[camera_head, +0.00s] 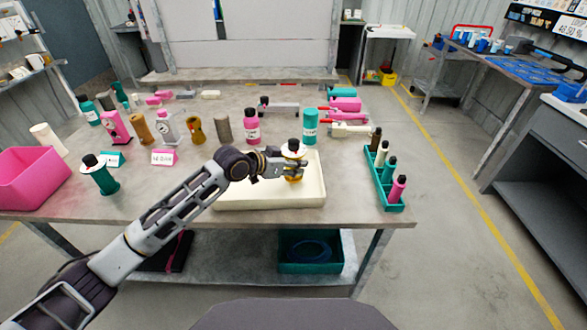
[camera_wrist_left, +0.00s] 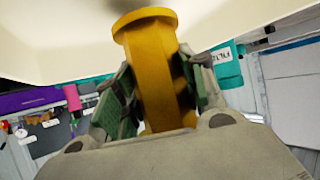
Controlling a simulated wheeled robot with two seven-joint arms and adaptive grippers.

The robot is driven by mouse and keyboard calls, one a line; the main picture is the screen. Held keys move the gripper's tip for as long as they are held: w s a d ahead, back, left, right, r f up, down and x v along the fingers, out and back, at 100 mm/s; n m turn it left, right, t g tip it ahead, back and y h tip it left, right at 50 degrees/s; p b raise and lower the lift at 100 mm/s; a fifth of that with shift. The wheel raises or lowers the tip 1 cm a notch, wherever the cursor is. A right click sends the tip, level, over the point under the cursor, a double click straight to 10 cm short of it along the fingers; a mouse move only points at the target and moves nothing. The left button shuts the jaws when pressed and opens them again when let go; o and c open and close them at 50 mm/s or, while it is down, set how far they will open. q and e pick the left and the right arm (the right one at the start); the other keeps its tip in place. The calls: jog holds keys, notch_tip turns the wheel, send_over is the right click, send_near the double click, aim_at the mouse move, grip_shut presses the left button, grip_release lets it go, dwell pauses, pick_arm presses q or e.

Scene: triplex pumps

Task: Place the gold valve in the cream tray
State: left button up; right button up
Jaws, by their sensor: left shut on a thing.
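The gold valve (camera_wrist_left: 153,75) fills the middle of the left wrist view, with a flanged end and a bolt-like body. My left gripper (camera_wrist_left: 160,95) is shut on it, one finger on each side. In the head view, the left gripper (camera_head: 286,164) reaches over the cream tray (camera_head: 250,203), and a bit of the gold valve (camera_head: 294,178) shows at its fingers. The valve is over the tray's right part; whether it touches the tray floor I cannot tell. The cream tray's edge (camera_wrist_left: 60,45) also shows in the wrist view. My right gripper is not seen.
A teal rack with bottles (camera_head: 391,204) stands right of the tray. A teal bottle (camera_head: 310,126) and a pink bottle (camera_head: 252,127) stand behind it. A pink bin (camera_head: 30,180) and a teal spool-shaped part (camera_head: 100,174) are at the left. Labelled cards (camera_head: 164,157) stand near the tray.

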pick_arm(q)
jog(key=shift+f, duration=1.05)
jog(key=o, duration=1.3)
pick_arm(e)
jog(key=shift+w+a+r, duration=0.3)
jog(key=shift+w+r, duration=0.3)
pick_arm(q)
jog(key=shift+f, duration=0.1)
jog(key=shift+a+r, duration=0.1)
jog(key=shift+r, duration=0.1)
